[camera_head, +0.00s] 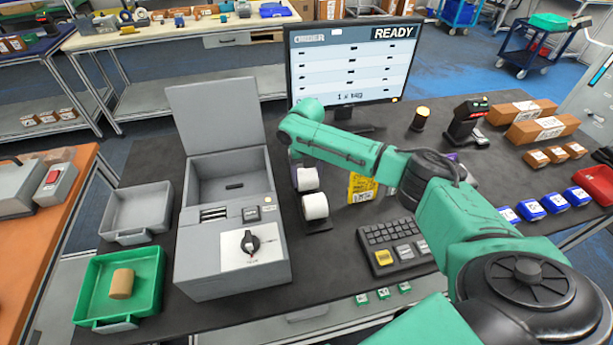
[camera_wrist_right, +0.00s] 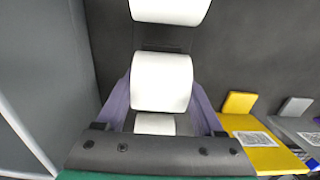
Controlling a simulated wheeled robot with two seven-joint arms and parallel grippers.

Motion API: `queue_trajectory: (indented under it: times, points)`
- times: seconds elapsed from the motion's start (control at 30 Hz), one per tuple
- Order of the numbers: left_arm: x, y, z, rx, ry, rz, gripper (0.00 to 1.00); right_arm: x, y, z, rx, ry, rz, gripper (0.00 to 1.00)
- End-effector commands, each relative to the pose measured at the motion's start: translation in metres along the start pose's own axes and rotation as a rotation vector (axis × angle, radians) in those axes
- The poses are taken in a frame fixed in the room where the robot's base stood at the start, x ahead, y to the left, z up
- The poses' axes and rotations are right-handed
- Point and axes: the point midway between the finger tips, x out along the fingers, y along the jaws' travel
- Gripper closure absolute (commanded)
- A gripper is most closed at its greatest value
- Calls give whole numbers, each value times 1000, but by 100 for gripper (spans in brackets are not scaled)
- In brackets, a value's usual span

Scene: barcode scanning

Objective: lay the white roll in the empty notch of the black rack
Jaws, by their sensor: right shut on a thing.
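In the right wrist view my right gripper (camera_wrist_right: 161,98) has a purple finger on each side of a white roll (camera_wrist_right: 162,80) and is shut on it. Another white roll (camera_wrist_right: 170,8) lies beyond, at the top edge. A smaller white piece (camera_wrist_right: 155,124) shows nearer the palm; I cannot tell whether it is a separate roll. In the head view the held roll (camera_head: 307,180) is just behind the front roll (camera_head: 315,206), which lies on the black rack (camera_head: 319,227). The empty notch is not distinguishable, nor whether the held roll touches the rack. My left gripper is not in view.
A grey machine with a raised lid (camera_head: 235,240) stands close left of the rack. A monitor (camera_head: 350,65) stands at the back. A green tray (camera_head: 92,290) is far left.

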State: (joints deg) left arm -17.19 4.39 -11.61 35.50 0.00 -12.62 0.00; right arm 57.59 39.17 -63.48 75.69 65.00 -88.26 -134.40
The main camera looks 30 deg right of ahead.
Motion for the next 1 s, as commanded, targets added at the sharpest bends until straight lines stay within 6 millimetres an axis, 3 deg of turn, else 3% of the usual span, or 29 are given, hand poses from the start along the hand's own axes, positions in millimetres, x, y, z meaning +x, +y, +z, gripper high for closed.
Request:
queue_trajectory:
  times: [0.1, 0.13, 0.2, 0.43, 0.57, 1.0]
  points:
    - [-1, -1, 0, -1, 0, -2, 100, -1, 0, 0, 0, 0, 1, 93]
    - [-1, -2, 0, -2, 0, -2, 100, -1, 0, 0, 0, 0, 1, 19]
    - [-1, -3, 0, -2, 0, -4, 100, -1, 0, 0, -1, 0, 1, 0]
    - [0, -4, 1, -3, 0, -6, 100, -1, 0, 0, -1, 0, 1, 0]
    - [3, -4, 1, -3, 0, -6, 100, -14, 1, 0, -2, -1, 2, 0]
    - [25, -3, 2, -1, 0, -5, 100, -131, 1, 0, -1, -3, 2, 0]
